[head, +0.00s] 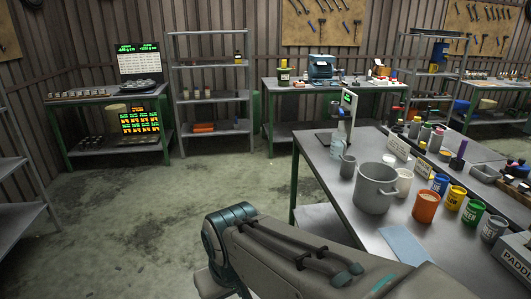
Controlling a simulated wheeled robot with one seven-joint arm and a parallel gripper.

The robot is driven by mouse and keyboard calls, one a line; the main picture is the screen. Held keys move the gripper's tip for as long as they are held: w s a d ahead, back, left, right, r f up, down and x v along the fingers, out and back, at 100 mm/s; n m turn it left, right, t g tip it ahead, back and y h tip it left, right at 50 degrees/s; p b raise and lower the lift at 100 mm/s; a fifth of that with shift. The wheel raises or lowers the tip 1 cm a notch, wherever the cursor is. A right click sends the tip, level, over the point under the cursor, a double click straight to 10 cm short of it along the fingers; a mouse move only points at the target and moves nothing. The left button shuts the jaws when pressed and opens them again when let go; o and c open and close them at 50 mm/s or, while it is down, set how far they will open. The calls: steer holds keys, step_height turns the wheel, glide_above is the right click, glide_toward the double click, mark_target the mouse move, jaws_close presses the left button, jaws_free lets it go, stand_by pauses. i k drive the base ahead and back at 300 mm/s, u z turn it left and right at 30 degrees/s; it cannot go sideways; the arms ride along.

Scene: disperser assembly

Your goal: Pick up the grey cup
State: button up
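A small grey cup (493,230) with a printed label stands upright at the right end of a row of coloured cups on the grey workbench (320,165). Another small grey vessel (348,168) stands further left, next to a large grey pot (374,190). My arm crosses the bottom middle of the head view, in front of the bench. My gripper is out of view.
A spray bottle (338,140) stands at the bench's left end. A blue cloth (404,244) lies near the front edge. The concrete floor (150,220) on the left is clear.

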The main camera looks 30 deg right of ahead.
mark_target(347, 164)
steer(key=u, duration=0.1)
steer(key=i, duration=1.75)
steer(key=z, duration=0.7)
steer(key=i, duration=1.15)
steer(key=z, duration=1.7)
steer(key=i, duration=0.65)
steer(key=z, duration=0.4)
